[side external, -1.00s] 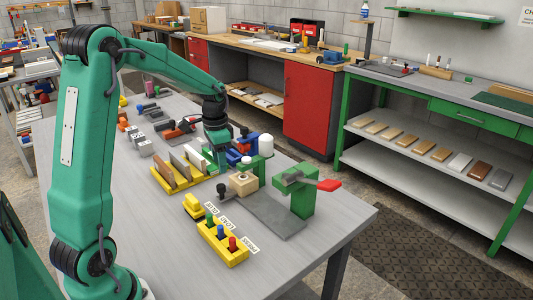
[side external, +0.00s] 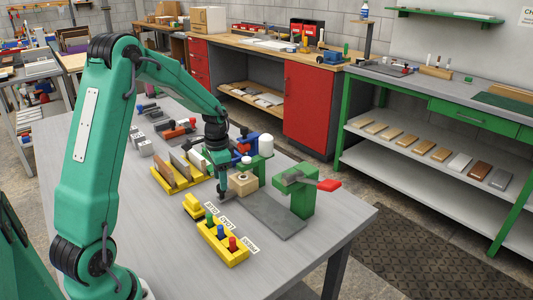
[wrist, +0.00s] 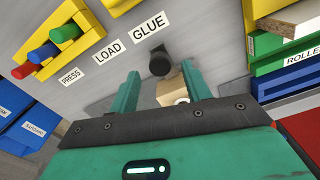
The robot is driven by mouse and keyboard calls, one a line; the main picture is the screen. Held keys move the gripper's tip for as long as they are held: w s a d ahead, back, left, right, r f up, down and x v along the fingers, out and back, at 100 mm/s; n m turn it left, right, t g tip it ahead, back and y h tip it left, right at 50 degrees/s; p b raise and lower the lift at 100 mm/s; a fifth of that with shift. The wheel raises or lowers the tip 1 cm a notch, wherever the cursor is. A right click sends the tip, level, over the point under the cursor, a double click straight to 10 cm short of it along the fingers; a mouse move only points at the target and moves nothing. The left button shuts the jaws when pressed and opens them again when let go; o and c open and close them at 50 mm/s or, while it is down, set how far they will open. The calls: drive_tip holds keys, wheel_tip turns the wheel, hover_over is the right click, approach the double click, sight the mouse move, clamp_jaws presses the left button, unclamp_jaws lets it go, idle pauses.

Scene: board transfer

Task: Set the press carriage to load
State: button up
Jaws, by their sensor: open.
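The press carriage shows as a light wooden block (side external: 243,184) on a grey plate (side external: 278,220). A black knob (wrist: 159,62) stands by it, nearest the GLUE label (wrist: 150,31); the LOAD label (wrist: 107,52) and PRESS label (wrist: 71,78) lie farther along. My gripper (side external: 222,184) is low beside the block. In the wrist view my gripper (wrist: 161,72) is open, with the knob between or just past its fingertips and gaps on both sides. The wooden block (wrist: 172,92) is partly hidden behind the fingers.
A yellow holder (side external: 238,261) with green, blue and red pegs is beside the labels. A green clamp (side external: 303,197) with a red handle (side external: 329,185) stands at the plate's far end. A yellow rack (side external: 160,181) with boards is left of my gripper. The table's front right is clear.

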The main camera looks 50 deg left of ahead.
drive_tip(key=shift+f, duration=1)
clamp_jaws()
drive_tip(key=shift+d, duration=4.3)
unclamp_jaws()
drive_tip(key=shift+r, duration=0.1)
